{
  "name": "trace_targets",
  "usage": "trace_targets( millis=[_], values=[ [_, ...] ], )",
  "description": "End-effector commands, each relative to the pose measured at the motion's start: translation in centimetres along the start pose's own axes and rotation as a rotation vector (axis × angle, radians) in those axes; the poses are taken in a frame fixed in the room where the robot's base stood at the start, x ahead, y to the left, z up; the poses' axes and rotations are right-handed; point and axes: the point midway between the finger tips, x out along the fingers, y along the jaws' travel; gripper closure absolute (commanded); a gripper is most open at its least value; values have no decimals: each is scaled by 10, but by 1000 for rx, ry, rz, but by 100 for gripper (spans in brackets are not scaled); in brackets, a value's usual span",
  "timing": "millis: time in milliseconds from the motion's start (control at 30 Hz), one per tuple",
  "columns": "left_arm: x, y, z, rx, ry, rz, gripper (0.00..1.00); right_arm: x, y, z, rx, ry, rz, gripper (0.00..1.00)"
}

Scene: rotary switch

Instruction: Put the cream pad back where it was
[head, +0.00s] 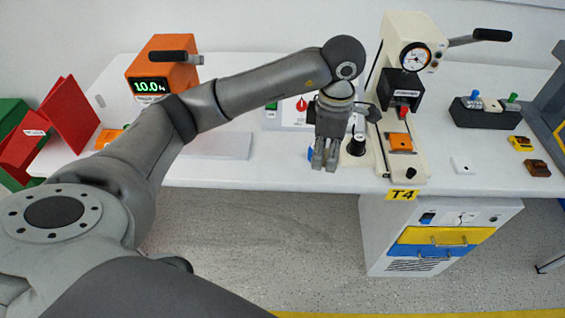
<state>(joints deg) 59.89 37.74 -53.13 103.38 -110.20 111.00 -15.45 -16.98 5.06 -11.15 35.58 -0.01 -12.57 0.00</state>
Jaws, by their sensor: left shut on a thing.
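My left gripper (324,166) points down over the front part of the white table, left of the press. Its fingers are closed together on something that they hide, so I cannot make out what it is. A bit of blue (310,154) shows at the left side of the fingers; I cannot tell whether it is held or behind them. A small pale block (461,165) with a dark dot lies on the table right of the press. I cannot tell whether it is the cream pad. My right gripper is not in view.
The cream press (397,45) has a dial, a lever and an orange block (400,142) on its base. A black knob (356,147) stands beside the gripper. A black rack (487,116), yellow and brown blocks are at right. An orange display box (163,68) is at left.

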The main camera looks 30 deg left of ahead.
Motion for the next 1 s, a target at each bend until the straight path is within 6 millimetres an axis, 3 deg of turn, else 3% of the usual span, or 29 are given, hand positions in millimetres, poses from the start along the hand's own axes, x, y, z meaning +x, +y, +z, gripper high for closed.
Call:
trace_targets(
  millis=[200,333,667,800,1000],
  values=[
    [-14,8,4,-180,-1,0,80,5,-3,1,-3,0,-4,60],
    [-9,16,-12,-205,3,-2,80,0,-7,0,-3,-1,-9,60],
    [29,55,-80,-202,4,-5,80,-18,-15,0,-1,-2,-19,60],
    [55,65,-97,-199,2,-4,80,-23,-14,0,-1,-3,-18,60],
    [73,73,-109,-196,0,0,80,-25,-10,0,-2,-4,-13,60]
  ],
)
